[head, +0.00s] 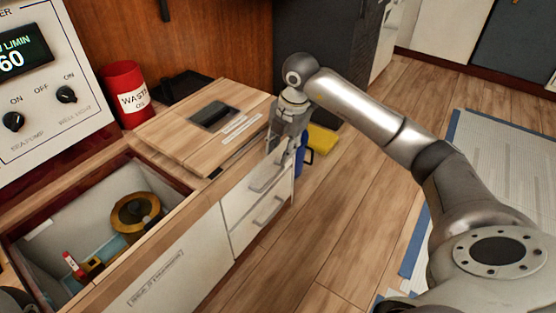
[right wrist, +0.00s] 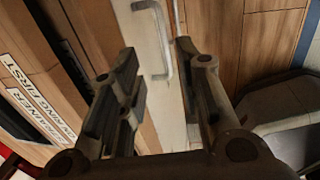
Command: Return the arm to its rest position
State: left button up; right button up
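My right arm (head: 372,118) comes in from the right and reaches over to the counter's end. My right gripper (head: 284,152) points down in front of the white drawers (head: 243,233). In the right wrist view its two fingers (right wrist: 156,52) stand apart with nothing between them. A drawer handle (right wrist: 160,35) shows beyond the fingertips; I cannot tell whether they touch the drawer front.
The wooden counter (head: 165,125) carries a dark inset handle. An open bin (head: 45,225) holds a brass round part (head: 137,213).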

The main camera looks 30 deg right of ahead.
jog(key=shift+s+d+r, duration=0.1)
jog(key=shift+s+r, duration=0.1)
jog(key=shift+r, duration=0.95)
